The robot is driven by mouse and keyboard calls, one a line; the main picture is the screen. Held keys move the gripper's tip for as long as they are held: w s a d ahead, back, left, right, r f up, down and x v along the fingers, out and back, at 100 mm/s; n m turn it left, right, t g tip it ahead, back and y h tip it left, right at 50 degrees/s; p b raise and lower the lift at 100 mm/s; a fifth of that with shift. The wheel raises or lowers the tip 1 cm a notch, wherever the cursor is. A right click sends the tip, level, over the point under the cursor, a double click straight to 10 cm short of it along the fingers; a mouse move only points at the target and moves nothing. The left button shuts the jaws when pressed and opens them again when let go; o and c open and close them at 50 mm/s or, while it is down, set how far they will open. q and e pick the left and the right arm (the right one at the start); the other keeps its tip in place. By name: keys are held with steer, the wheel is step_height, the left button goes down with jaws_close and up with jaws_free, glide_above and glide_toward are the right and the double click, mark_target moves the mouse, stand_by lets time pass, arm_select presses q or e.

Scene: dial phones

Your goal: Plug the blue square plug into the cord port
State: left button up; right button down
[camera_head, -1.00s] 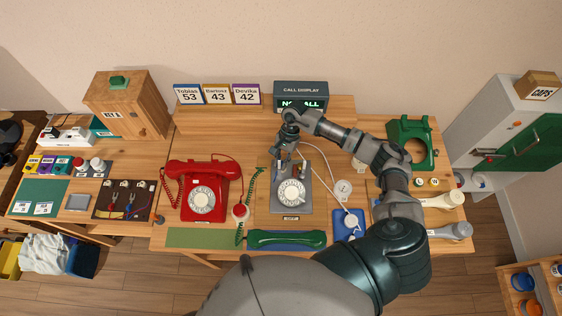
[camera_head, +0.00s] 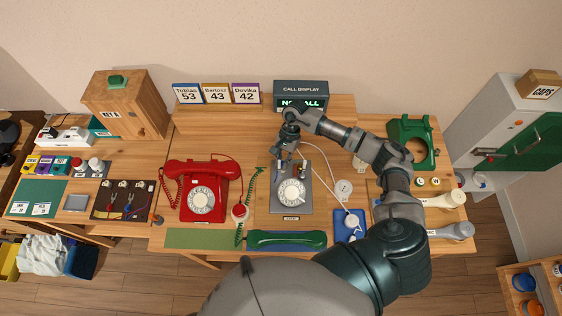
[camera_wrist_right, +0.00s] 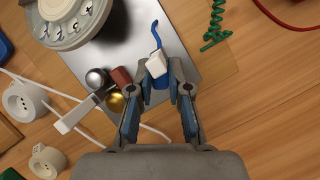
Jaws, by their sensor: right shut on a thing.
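My right gripper (camera_head: 283,154) hovers at the top edge of the grey dial phone (camera_head: 277,203). In the right wrist view my right gripper (camera_wrist_right: 159,86) is shut on a small plug (camera_wrist_right: 157,64). The plug shows a pale square face, and a blue cord (camera_wrist_right: 156,36) runs from it over the phone's grey plate. A dark red block (camera_wrist_right: 121,76), a silver dome (camera_wrist_right: 96,78) and a gold dome (camera_wrist_right: 115,102) sit just left of the fingers. I cannot make out the cord port. My left gripper is not in view.
A red dial phone (camera_head: 209,190) stands left of the grey phone. A green handset (camera_head: 287,240) lies in front. White cords (camera_head: 330,175) loop at the right. The call display (camera_head: 301,90) stands behind. A green frame (camera_head: 410,130) lies at the back right.

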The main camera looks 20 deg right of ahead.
steer(key=shift+s+d+f, duration=0.2)
steer(key=shift+f, duration=0.15)
steer(key=shift+b, duration=0.4)
stand_by(0.3)
steer(key=c, duration=1.1)
jaws_free()
steer(key=shift+w, duration=0.15)
steer(key=shift+o, duration=0.4)
steer(key=shift+w+d+r, duration=0.1)
steer(key=shift+r, duration=0.1)
steer(key=v, duration=1.1)
steer(key=shift+w+d+r, duration=0.2)
steer(key=shift+d+r, duration=0.1)
